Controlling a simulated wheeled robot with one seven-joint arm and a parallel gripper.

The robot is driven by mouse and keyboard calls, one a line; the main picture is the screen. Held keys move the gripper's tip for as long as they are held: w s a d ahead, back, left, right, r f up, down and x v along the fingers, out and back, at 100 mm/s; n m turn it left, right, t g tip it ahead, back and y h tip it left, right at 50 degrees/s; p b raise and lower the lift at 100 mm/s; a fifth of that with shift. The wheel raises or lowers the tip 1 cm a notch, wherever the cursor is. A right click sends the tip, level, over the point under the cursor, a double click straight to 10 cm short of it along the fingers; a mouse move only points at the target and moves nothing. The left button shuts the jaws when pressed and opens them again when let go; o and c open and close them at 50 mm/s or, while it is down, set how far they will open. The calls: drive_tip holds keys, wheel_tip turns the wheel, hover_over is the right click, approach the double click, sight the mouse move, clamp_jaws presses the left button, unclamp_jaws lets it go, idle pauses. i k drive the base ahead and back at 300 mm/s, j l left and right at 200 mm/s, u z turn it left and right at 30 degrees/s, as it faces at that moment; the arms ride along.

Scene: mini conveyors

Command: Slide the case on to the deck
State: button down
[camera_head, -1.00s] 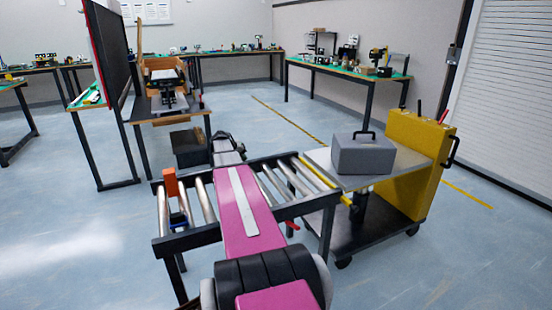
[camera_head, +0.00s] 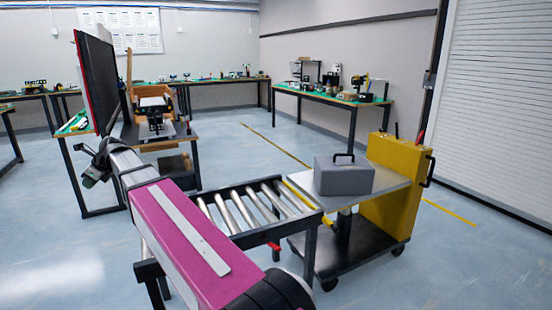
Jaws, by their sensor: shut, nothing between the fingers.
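The case is a grey box (camera_head: 343,178) with a dark handle on top. It rests upright on the grey flat top (camera_head: 390,185) of a yellow wheeled cart, which looks like the deck. My gripper (camera_head: 92,178) is at the far end of my arm at the left, out over the floor in front of the workbench. It is small and dark in the picture, shut and empty, and well apart from the case.
A roller conveyor (camera_head: 262,240) meets the cart's left side; a yellow bar (camera_head: 302,196) and a red lever (camera_head: 274,246) are near the join. My arm hides the conveyor's left part. The cart's yellow upright (camera_head: 397,190) stands right of the case. Workbenches line the back.

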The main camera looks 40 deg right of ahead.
sight(337, 175)
drive_tip(key=k+z, duration=0.25)
drive_tip(key=z, duration=0.15)
drive_tip(key=k+l+z, duration=0.1)
drive_tip(key=z, duration=2.1)
drive_tip(key=i+j, duration=0.15)
drive_tip(key=j, duration=0.15)
drive_tip(key=i+j+z, duration=0.2)
drive_tip(key=i+j, duration=0.15)
drive_tip(key=j, duration=0.25)
